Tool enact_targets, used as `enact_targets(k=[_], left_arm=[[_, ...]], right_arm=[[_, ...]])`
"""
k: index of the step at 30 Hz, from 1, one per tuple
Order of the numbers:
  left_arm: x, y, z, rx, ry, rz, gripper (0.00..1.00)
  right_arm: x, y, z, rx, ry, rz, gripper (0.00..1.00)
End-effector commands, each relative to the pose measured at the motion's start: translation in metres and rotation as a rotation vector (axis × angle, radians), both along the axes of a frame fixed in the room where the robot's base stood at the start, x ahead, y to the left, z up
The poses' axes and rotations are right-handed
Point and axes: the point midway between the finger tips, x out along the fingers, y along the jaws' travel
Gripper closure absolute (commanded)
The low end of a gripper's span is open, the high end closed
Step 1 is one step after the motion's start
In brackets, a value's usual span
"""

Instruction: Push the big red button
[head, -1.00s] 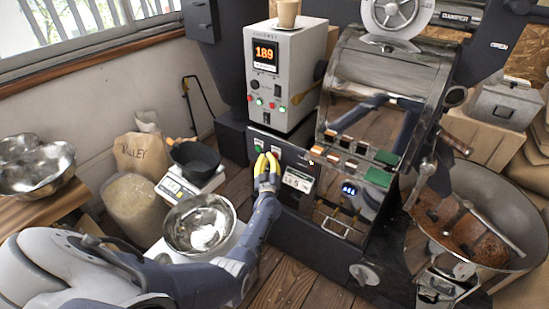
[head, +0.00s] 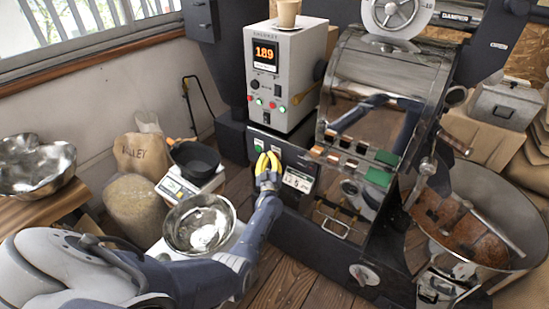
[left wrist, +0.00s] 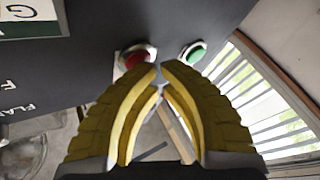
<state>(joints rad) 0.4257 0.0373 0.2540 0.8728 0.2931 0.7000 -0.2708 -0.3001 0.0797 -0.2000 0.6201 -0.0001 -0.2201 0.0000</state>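The red button (left wrist: 136,56) sits in a pale surround on the dark panel in the left wrist view, just beyond and slightly left of my fingertips. A green button (left wrist: 195,51) is to its right. In the head view the green button (head: 258,139) shows on the roaster's lower front, while the red one cannot be made out behind my fingers. My left gripper (head: 268,154) has yellow fingers and is at this panel; it also shows in the left wrist view (left wrist: 161,67), its tips together and empty. Contact with the red button cannot be told. My right gripper is not in view.
A grey control box (head: 290,75) reading 189, with small red and green buttons, stands above the panel. A steel bowl (head: 200,224) and a scale with a black pan (head: 195,160) are left of my forearm. The cooling tray (head: 480,215) is at right.

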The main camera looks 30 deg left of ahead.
Motion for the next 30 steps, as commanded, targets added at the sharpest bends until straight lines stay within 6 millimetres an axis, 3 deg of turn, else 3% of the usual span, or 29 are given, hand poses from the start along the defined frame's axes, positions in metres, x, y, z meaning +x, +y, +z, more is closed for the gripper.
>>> enact_targets(k=[30], left_arm=[[-0.017,0.001,0.0,0.0,0.001,0.0,1.0]], right_arm=[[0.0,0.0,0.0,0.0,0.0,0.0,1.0]])
